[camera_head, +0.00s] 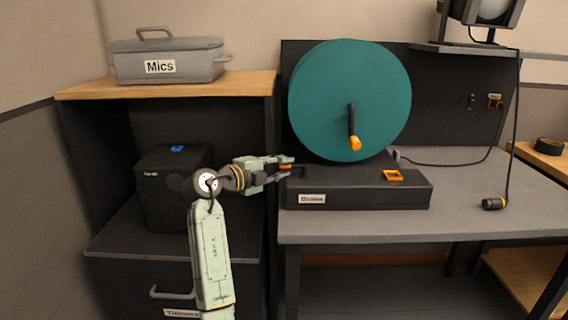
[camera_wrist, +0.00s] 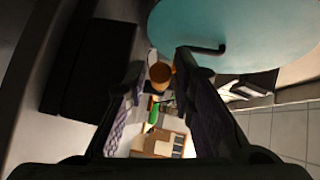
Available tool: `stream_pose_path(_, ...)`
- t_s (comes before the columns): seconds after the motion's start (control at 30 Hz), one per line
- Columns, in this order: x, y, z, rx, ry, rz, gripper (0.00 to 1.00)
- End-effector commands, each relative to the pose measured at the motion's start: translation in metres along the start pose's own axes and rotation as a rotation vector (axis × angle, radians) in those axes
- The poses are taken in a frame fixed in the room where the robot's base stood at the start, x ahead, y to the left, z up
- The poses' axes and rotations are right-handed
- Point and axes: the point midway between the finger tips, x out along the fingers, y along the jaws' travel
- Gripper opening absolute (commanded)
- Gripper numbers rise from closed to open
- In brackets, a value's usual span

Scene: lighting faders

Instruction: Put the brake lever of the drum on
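The teal drum (camera_head: 350,100) stands on a black base (camera_head: 360,195) labelled "Brake", with a dark crank and orange handle (camera_head: 355,143) on its face. The brake lever's orange tip (camera_head: 286,167) pokes out at the base's left end; it also shows as a round orange knob in the wrist view (camera_wrist: 160,76). My gripper (camera_head: 288,166) reaches in from the left, its fingers on either side of this tip. In the wrist view my gripper (camera_wrist: 160,72) looks open around the knob, with a small gap. Most of the lever's arm is hidden.
An orange frame-shaped part (camera_head: 393,175) lies on the base's right. A grey "Mics" case (camera_head: 170,62) sits on the wooden shelf, a black box (camera_head: 170,190) below. The grey bench (camera_head: 450,225) is mostly clear.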

Motion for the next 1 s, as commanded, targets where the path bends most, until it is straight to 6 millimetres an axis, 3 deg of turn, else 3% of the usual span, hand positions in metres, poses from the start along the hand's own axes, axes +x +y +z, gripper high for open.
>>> stream_pose_path(0.13,0.0104,-0.0007,0.0,-0.001,0.0,-0.001,0.23)
stream_pose_path(0.43,0.0123,0.0,0.0001,0.0,-0.001,-0.001,0.23)
stream_pose_path(0.77,0.0121,0.0001,0.0001,0.0,-0.001,-0.001,0.01)
stream_pose_path(1.0,0.012,0.0002,0.0001,0.0,-0.001,0.0,0.0)
